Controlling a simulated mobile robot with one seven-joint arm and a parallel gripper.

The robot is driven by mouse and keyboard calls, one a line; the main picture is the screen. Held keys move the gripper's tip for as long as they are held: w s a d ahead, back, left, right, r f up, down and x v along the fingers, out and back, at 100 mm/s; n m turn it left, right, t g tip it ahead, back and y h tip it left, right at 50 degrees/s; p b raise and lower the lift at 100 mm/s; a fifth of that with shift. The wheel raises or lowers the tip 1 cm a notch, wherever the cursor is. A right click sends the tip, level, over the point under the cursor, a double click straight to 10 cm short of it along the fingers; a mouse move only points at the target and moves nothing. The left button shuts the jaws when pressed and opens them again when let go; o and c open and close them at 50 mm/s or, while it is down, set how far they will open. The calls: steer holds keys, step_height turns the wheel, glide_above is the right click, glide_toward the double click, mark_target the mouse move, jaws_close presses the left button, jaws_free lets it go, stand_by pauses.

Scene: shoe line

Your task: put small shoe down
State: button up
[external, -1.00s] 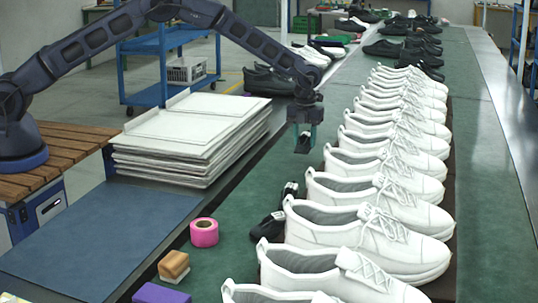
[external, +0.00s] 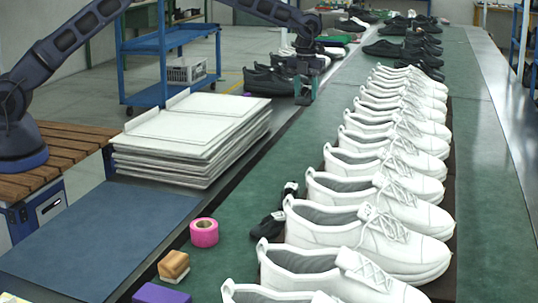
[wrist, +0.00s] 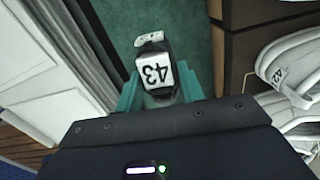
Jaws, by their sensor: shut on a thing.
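My gripper (external: 308,84) is over the far left part of the green belt, left of the white shoe row. In the wrist view my gripper (wrist: 160,92) has its two teal fingers shut on a small dark thing, which I take to be the small shoe (wrist: 151,45). It bears a white label reading 43. In the external view the held small shoe (external: 303,98) is only a dark patch below the fingers. I cannot tell whether it touches the belt. Another small black shoe (external: 268,226) lies on the belt further forward.
A row of white shoes (external: 375,235) fills the belt's middle. Stacked white boards (external: 190,140) stand at left. Black shoes (external: 268,80) lie close left of my gripper. A pink tape roll (external: 204,233) and an orange-brown block (external: 174,266) lie in front. Green belt between is clear.

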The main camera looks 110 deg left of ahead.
steer(key=w+d+m, duration=0.2)
steer(key=w+d, duration=0.1)
steer(key=d, duration=1.2)
steer(key=w+d+m, duration=0.2)
steer(key=d, duration=1.4)
steer(key=w+d+m, duration=0.2)
steer(key=w+d, duration=0.1)
steer(key=d, duration=1.2)
steer(key=s+d+m, duration=0.1)
steer(key=s+d, duration=0.1)
steer(key=d, duration=0.7)
steer(key=s+d+m, duration=0.1)
steer(key=s+d, duration=0.1)
steer(key=d, duration=0.7)
step_height(320, 180, down, 20)
steer(key=shift+w+r, duration=0.1)
steer(key=shift+w, duration=0.05)
steer(key=o, duration=0.8)
steer(key=shift+o, duration=0.8)
